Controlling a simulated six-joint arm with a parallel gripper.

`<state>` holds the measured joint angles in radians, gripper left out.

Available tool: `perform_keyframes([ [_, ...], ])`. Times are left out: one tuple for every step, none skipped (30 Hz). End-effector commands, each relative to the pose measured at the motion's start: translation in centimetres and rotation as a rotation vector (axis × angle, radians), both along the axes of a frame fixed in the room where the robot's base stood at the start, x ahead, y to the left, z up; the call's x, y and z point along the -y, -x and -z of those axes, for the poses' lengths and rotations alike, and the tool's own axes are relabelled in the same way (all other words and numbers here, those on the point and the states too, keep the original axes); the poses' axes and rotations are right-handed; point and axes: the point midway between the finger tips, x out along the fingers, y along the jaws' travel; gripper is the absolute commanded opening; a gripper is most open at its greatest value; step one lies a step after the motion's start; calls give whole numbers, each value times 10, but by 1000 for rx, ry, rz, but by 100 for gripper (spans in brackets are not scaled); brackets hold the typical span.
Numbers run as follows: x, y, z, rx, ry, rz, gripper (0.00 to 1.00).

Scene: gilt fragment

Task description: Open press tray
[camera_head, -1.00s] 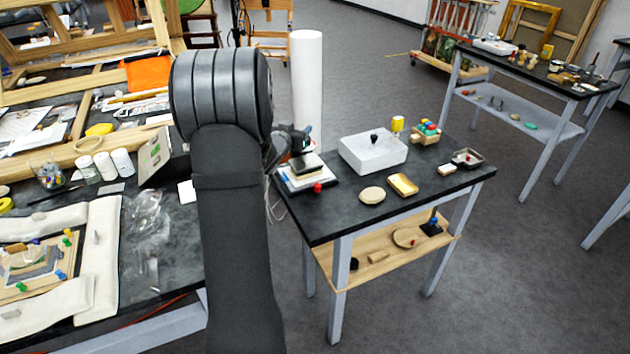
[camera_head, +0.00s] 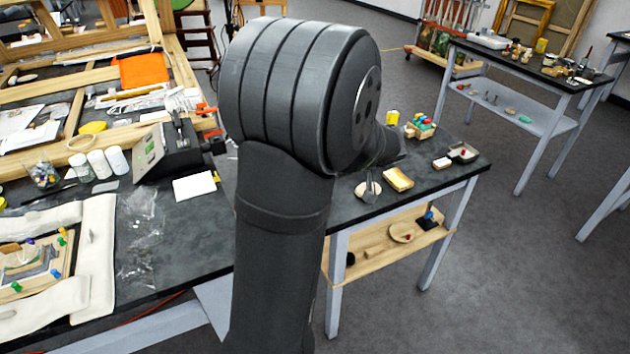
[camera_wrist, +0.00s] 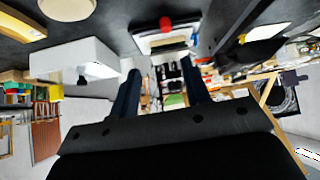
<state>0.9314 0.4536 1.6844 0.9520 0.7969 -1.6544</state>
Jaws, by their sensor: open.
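The press with its tray (camera_wrist: 160,43) shows in the wrist view at top centre, as a pale low box with a red knob (camera_wrist: 165,23) on the side toward the top edge. Whether its tray is out or in is too small to tell. My gripper (camera_wrist: 160,68) is open, its two dark fingers apart with nothing held between them. The press shows beyond the fingertips, in line with the gap; it appears apart from them. In the head view my arm hides the press and most of my gripper.
A white box (camera_wrist: 75,60) stands left of my fingers in the wrist view. The small dark table (camera_head: 440,178) also bears a yellow block (camera_head: 397,179), a round beige disc (camera_head: 368,189) and a coloured block rack (camera_head: 421,127). A cluttered workbench (camera_head: 190,235) stands at left.

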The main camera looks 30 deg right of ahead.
Motion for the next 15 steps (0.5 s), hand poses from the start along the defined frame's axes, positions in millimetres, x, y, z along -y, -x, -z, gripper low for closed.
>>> perform_keyframes([
  [1, 8, -3, 9, -8, -20, 43],
  [0, 10, -4, 13, -12, -32, 43],
  [-1, 13, -5, 19, -16, -48, 43],
  [-1, 14, -5, 21, -17, -54, 43],
  [-1, 15, -5, 22, -19, -60, 43],
  [-2, 14, -4, 24, -20, -65, 43],
  [-2, 12, -3, 25, -20, -68, 43],
  [-3, 10, -1, 25, -20, -68, 43],
  [-4, 6, 3, 24, -20, -69, 43],
  [-4, 3, 6, 24, -22, -69, 43],
  [-5, 0, 10, 24, -23, -68, 43],
  [-6, -5, 15, 23, -21, -68, 43],
  [-7, -10, 20, 22, -22, -68, 43],
  [-8, -14, 24, 23, -23, -68, 43],
  [-8, -21, 31, 23, -21, -68, 43],
])
